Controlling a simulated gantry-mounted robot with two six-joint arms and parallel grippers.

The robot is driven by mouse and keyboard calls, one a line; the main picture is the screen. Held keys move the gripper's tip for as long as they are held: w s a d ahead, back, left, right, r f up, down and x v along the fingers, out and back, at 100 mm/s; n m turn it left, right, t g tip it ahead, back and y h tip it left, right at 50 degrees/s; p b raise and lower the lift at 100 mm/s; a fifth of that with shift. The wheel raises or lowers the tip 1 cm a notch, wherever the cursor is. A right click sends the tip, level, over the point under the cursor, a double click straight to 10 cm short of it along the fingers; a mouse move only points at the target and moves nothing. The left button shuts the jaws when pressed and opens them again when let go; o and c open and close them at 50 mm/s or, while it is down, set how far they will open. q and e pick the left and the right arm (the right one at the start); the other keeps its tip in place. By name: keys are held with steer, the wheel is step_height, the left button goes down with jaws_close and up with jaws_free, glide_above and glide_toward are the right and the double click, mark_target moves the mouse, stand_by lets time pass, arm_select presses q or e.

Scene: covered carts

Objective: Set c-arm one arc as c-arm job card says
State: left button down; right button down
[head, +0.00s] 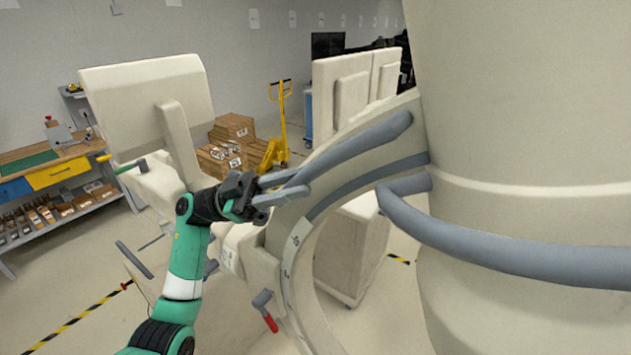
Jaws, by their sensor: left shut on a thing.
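The c-arm's beige arc (385,150) curves from the upper right down past the middle of the head view. It has a grey handle bar (365,143) along its upper side and a pale scale strip (290,262) lower down, its marks too small to read surely. My left gripper (300,184) is shut on the near end of the handle bar, one finger on each side. The c-arm's large round housing (520,110) fills the right side, with a grey curved rail (500,243). My right gripper is out of view. I cannot make out a job card.
A beige panel head (150,95) stands behind my left arm. A red-tipped lever (268,314) is low beside the arc, and a green handle (130,167) is at left. A workbench (60,172), boxes (232,128) and a yellow pallet truck (279,125) stand behind.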

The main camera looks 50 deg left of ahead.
arm_select(q)
steer(key=shift+s+a+f+n+t+b, duration=0.1)
steer(key=shift+a+f+n+t+b, duration=0.2)
steer(key=shift+a+f, duration=0.4)
steer(key=shift+a+f+t+b, duration=0.1)
steer(key=shift+a+f+b, duration=0.3)
steer(key=shift+f, duration=0.45)
steer(key=shift+a+f, duration=0.1)
steer(key=shift+a, duration=0.05)
steer(key=c, duration=0.6)
jaws_free()
steer(key=shift+c, duration=0.2)
steer(key=shift+s, duration=0.1)
steer(key=b+v, duration=0.3)
steer(key=v, duration=0.8)
steer(key=shift+a+f, duration=0.15)
steer(key=shift+c, duration=0.2)
